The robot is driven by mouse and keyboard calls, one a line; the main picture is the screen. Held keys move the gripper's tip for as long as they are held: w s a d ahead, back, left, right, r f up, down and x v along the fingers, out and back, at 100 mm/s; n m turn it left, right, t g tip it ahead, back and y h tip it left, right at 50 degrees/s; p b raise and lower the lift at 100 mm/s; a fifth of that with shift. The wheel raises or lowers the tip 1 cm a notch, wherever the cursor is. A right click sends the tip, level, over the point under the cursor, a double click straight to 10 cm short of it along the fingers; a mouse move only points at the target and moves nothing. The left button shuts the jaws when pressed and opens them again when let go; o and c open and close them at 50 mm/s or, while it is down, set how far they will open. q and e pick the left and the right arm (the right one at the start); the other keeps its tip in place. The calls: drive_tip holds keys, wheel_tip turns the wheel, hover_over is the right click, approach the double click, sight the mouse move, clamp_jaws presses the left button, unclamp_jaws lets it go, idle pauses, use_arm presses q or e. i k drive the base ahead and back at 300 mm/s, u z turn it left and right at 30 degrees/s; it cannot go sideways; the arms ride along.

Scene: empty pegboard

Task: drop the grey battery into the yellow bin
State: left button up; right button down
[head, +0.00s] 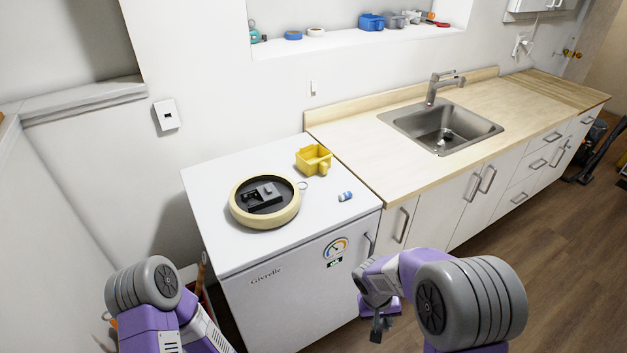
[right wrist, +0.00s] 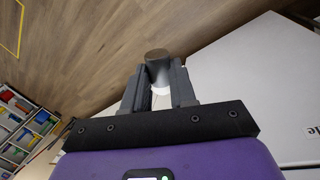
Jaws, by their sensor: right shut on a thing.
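The yellow bin (head: 314,161) stands on top of the white fridge, near its back right, with its open top up. My right gripper (head: 377,328) is low in front of the fridge, below its top and away from the bin. In the right wrist view its fingers (right wrist: 158,88) are shut on the grey battery (right wrist: 157,62), a short cylinder with a grey-brown end and a white part lower down. In the head view I cannot make out the battery. My left arm shows at the lower left, but its gripper is not in view.
On the fridge top (head: 220,180) are a round cream tray (head: 236,214) with a black insert and a small blue-and-white cylinder (head: 345,196). The wooden counter (head: 370,150) with a sink (head: 442,125) adjoins at the right. A wall shelf (head: 350,38) holds several small items.

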sight(319, 166)
drive_tip(key=k, duration=0.2)
drive_tip(key=z, duration=1.75)
drive_tip(key=i, duration=1.95)
drive_tip(key=u, duration=2.65)
